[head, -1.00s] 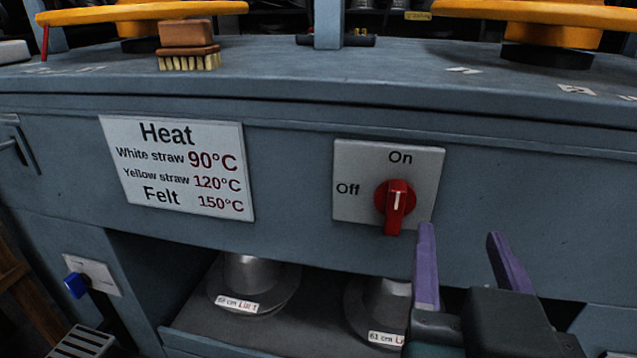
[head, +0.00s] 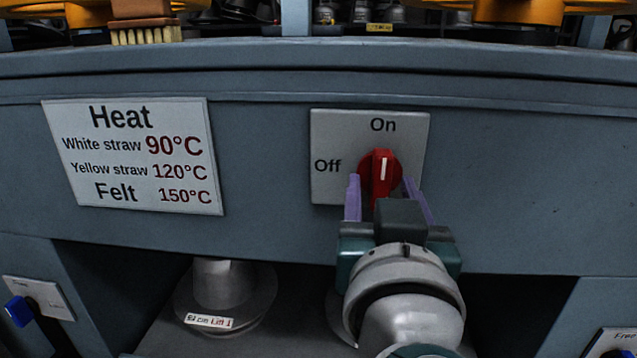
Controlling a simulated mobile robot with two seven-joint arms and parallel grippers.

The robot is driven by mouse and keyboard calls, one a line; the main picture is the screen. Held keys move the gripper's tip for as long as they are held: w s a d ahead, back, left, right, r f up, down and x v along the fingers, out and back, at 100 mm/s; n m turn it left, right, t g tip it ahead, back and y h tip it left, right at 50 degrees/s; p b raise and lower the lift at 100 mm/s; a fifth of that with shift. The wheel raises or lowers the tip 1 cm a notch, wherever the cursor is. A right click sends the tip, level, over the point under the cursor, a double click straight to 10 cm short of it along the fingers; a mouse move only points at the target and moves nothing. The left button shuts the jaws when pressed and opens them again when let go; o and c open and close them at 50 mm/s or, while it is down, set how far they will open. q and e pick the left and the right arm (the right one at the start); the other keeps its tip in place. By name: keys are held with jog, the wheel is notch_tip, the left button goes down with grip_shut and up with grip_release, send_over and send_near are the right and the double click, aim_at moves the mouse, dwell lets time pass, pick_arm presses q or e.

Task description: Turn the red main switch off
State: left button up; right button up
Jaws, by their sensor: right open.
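The red main switch (head: 380,172) is a rotary knob on a light grey plate (head: 330,140) on the front of the blue-grey machine. Its white line stands upright, towards the word On at the top of the plate. The word Off is at the plate's left. My right gripper (head: 383,184) is open, with one purple finger at the left of the knob and the other at its right. I cannot tell whether the fingers touch it. The gripper's body hides the space just below the knob. My left gripper is not in view.
A Heat sign (head: 135,157) is left of the switch plate. A blue lever (head: 19,311) sticks out at the lower left. Metal hat blocks, one labelled (head: 222,290), stand in the open shelf below. A brush (head: 143,22) lies on the machine's top.

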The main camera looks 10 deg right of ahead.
jog(key=shift+w+d, duration=0.1)
jog(key=shift+w, duration=0.05)
jog(key=shift+c, duration=0.2)
grip_shut()
dwell(0.3)
